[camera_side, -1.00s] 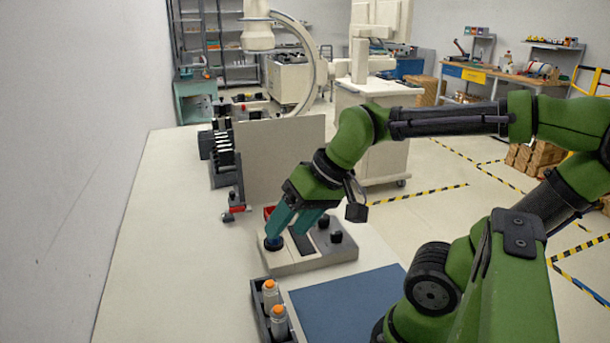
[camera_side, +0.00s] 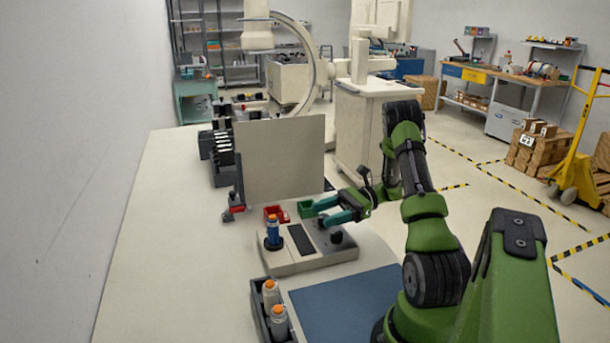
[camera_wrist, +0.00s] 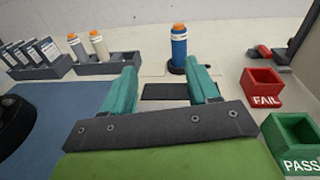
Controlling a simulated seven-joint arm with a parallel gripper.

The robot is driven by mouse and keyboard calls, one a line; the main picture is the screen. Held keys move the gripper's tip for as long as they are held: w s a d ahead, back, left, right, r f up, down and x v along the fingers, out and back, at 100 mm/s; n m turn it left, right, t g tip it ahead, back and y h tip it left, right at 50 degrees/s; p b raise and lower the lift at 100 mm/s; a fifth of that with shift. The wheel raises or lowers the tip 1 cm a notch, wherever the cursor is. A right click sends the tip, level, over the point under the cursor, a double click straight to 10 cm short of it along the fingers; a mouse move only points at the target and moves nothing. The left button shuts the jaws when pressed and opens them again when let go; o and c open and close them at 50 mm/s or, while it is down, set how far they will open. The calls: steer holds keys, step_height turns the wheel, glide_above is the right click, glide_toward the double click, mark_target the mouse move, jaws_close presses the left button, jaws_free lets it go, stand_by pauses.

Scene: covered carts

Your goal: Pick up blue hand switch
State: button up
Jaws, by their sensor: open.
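The blue hand switch (camera_side: 273,231), with an orange top and a white band, stands upright in a dark round socket on the grey test station (camera_side: 310,262). It also shows ahead of my fingers in the wrist view (camera_wrist: 179,50). My gripper (camera_side: 322,212) has teal fingers and is open and empty. It lies nearly level above the station's right back part, pointing left toward the hand switch and apart from it. In the wrist view the gripper (camera_wrist: 160,75) has the hand switch just beyond its right fingertip.
A red FAIL bin (camera_wrist: 262,92) and a green PASS bin (camera_wrist: 295,145) stand at the right. A dark rack (camera_side: 259,310) holds two grey hand switches with orange tops. A blue mat (camera_side: 345,303) lies in front. An upright beige panel (camera_side: 280,160) stands behind.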

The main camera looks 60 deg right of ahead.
steer(key=shift+s+d+f+m+t+h, duration=0.15)
steer(key=shift+s+d+f+m+t, duration=0.1)
steer(key=shift+d+f+m+t, duration=0.35)
steer(key=shift+s+d+f+m+t+h, duration=0.15)
steer(key=shift+s+d+f+m+t, duration=0.15)
steer(key=shift+d+t, duration=0.35)
glide_toward(273, 224)
steer(key=w+a, duration=0.1)
steer(key=w+f, duration=0.1)
steer(key=w+a, duration=0.1)
steer(key=w, duration=0.1)
steer(key=shift+a+f, duration=0.15)
steer(key=shift+a, duration=0.15)
steer(key=shift+x, duration=2.55)
steer(key=shift+w+d, duration=0.15)
steer(key=shift+w, duration=0.05)
steer(key=c, duration=1)
steer(key=shift+c, duration=0.3)
